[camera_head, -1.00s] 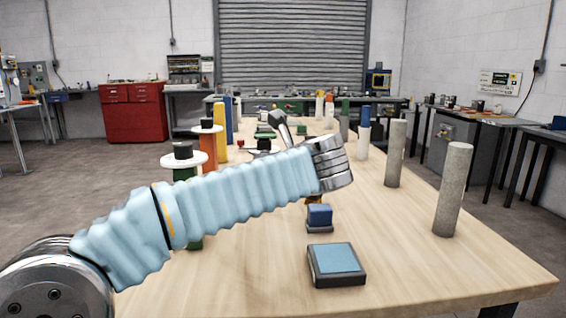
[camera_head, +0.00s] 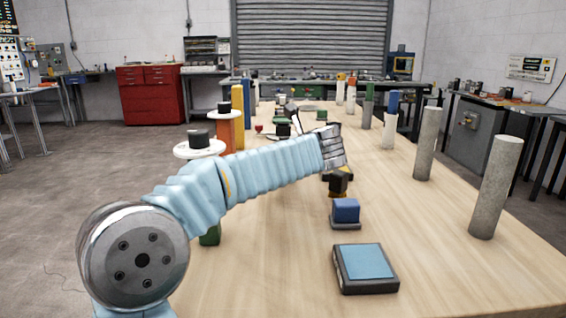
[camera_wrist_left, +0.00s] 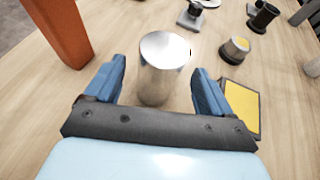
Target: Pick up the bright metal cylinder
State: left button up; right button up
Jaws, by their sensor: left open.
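The bright metal cylinder (camera_wrist_left: 163,75) stands upright on the wooden table in the left wrist view. My left gripper (camera_wrist_left: 157,88) is open, with one blue finger on each side of the cylinder. Gaps show between the fingers and its sides, and its lower part is near the gripper's dark palm bar. In the head view my left arm reaches in from the left to its silver wrist (camera_head: 333,148). I cannot make out the fingers or the cylinder there, as the arm hides that area. My right gripper is not in view.
An orange post (camera_wrist_left: 58,28) stands left of the gripper, and a yellow-topped block (camera_wrist_left: 242,105) lies close to its right. In the head view, grey cylinders (camera_head: 495,188) line the right side. A blue-topped block (camera_head: 366,268) lies at the front; table beside it is clear.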

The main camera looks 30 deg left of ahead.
pick_arm(q)
jog(key=shift+x, duration=1.45)
jog(key=shift+r, duration=0.1)
jog(key=c, duration=1.5)
